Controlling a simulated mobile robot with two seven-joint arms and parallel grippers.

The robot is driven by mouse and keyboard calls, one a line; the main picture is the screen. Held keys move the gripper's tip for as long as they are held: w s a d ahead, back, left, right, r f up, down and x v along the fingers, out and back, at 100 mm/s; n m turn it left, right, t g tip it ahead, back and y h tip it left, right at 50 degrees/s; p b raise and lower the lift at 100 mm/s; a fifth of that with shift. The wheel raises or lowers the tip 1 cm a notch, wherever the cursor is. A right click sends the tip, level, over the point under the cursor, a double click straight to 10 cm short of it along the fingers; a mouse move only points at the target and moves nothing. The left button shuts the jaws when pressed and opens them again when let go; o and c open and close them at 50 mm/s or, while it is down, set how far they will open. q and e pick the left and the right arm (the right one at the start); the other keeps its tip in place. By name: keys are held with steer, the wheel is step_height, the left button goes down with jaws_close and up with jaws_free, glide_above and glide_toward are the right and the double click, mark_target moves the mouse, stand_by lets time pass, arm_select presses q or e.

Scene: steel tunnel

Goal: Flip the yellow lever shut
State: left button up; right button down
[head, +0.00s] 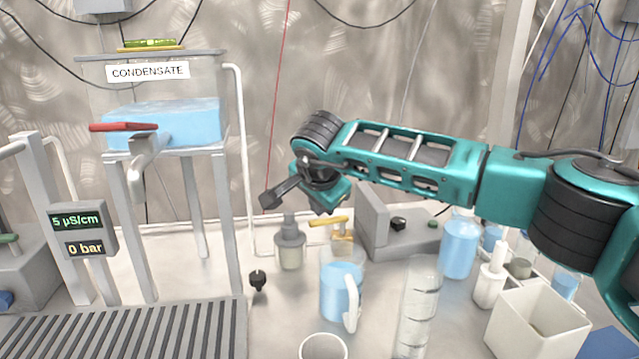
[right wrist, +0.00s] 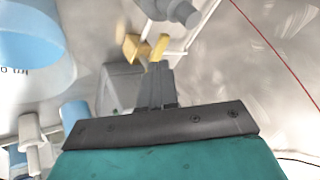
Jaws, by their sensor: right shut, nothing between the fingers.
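The yellow lever (head: 328,221) sits on a small yellow valve on a thin white pipe, behind the blue-filled jug. In the head view its handle lies roughly level, sideways. In the right wrist view the lever (right wrist: 158,47) appears just beyond my fingertips. My right gripper (head: 325,211) points down just above the lever in the head view, its fingers mostly hidden by the hand. In the right wrist view the right gripper (right wrist: 156,68) has its fingers together with nothing between them. I cannot tell whether they touch the lever. My left gripper is out of view.
A jug of blue liquid (head: 341,292) and a clear cylinder (head: 417,305) stand in front. A grey bottle (head: 290,247) stands left of the valve, a grey block (head: 405,240) right. A red lever (head: 123,127) sits on the condensate tank (head: 180,125) at left.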

steer(key=v, duration=0.7)
steer(key=shift+s+r, duration=0.2)
steer(key=shift+r, duration=0.1)
